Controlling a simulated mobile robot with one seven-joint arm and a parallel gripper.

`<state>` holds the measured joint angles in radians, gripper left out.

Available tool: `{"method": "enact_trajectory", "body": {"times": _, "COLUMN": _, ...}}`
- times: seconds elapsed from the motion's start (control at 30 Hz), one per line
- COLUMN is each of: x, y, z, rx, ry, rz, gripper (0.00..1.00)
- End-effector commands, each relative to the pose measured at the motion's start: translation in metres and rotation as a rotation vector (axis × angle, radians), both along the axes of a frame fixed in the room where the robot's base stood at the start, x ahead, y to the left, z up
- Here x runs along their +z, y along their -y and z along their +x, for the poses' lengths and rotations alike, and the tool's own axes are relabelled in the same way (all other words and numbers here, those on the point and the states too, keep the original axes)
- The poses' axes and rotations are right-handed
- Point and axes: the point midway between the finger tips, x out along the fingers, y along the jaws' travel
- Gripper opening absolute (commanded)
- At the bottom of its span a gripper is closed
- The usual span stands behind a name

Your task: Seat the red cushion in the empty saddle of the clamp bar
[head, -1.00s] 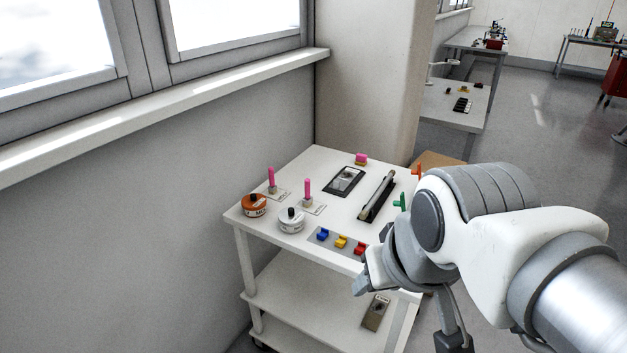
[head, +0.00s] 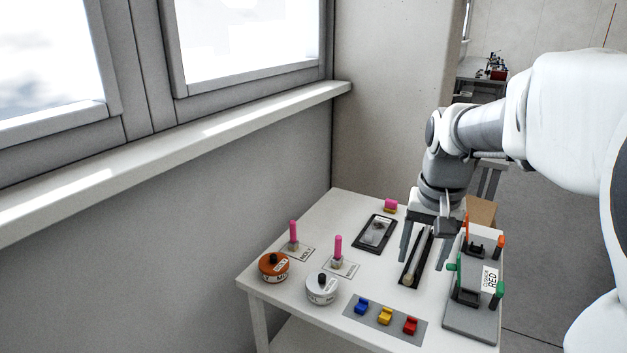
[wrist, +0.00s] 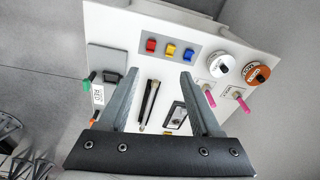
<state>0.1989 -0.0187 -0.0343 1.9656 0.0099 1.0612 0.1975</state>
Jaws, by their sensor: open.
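The red cushion (head: 410,325) sits at the right end of a grey strip at the table's front, and shows in the wrist view (wrist: 151,45). The clamp bar fixture (head: 470,327) stands at the table's right, with green and orange knobs and a label reading CUSHION RED. It shows dark saddle-like parts (head: 467,293); which is the empty saddle is not clear. In the wrist view the fixture's grey plate (wrist: 108,60) is at left. My gripper (head: 426,255) is open and empty, pointing down above the table. Both fingers show in the wrist view (wrist: 160,75), apart from the cushion.
Blue (head: 361,307) and yellow (head: 385,316) cushions share the grey strip (head: 349,310). A black tray with a rod (head: 411,272) lies beneath my gripper. Orange (head: 273,268) and white (head: 321,289) tins and two pink-topped pins stand at left. A window wall borders the table.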

Motion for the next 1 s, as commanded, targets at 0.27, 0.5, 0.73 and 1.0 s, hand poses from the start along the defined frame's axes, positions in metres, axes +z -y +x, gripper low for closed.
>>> {"method": "enact_trajectory", "body": {"times": 0.27, "x": -0.05, "y": 0.041, "z": 0.039, "rx": -0.134, "ry": -0.11, "rz": 0.027, "gripper": 0.65}}
{"method": "enact_trajectory", "body": {"times": 0.5, "x": -0.072, "y": 0.049, "z": 0.046, "rx": -0.161, "ry": -0.134, "rz": 0.033, "gripper": 0.65}}
{"method": "enact_trajectory", "body": {"times": 0.73, "x": -0.121, "y": 0.049, "z": 0.045, "rx": -0.16, "ry": -0.135, "rz": 0.034, "gripper": 0.65}}
{"method": "enact_trajectory", "body": {"times": 1.0, "x": -0.171, "y": 0.049, "z": 0.045, "rx": -0.159, "ry": -0.133, "rz": 0.033, "gripper": 0.65}}
